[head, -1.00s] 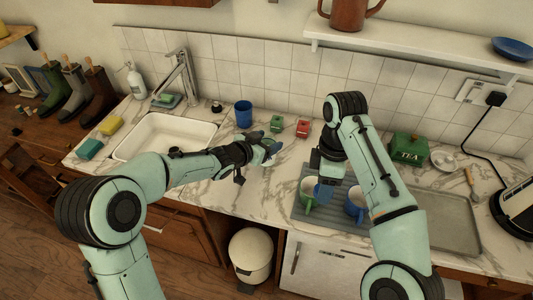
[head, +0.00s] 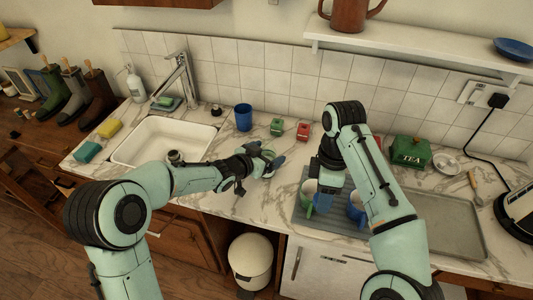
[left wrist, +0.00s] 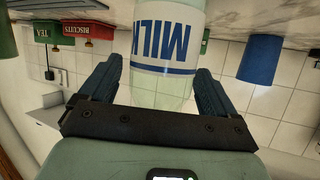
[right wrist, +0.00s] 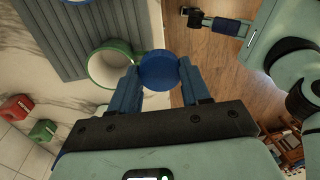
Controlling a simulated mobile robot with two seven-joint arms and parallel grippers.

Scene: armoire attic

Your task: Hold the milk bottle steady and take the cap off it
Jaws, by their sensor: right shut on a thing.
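The milk bottle (left wrist: 165,50), clear with a white label and blue MILK lettering, fills the middle of the left wrist view. My left gripper (left wrist: 158,90) has one finger on each side of it, with a small gap showing on the left side. In the head view this gripper (head: 264,163) is over the counter, largely hiding the bottle. The bottle's top is out of the left wrist view. My right gripper (right wrist: 160,80) is shut on the round blue cap (right wrist: 159,71), away from the bottle. In the head view this gripper (head: 323,192) is above the mat with the mugs.
A green mug (right wrist: 108,68) is close by the cap in the right wrist view. A blue mug (head: 356,204) stands on the grey mat (head: 301,214). A blue cup (head: 243,117) and small red and green tins stand behind the left gripper. The sink (head: 160,138) is left.

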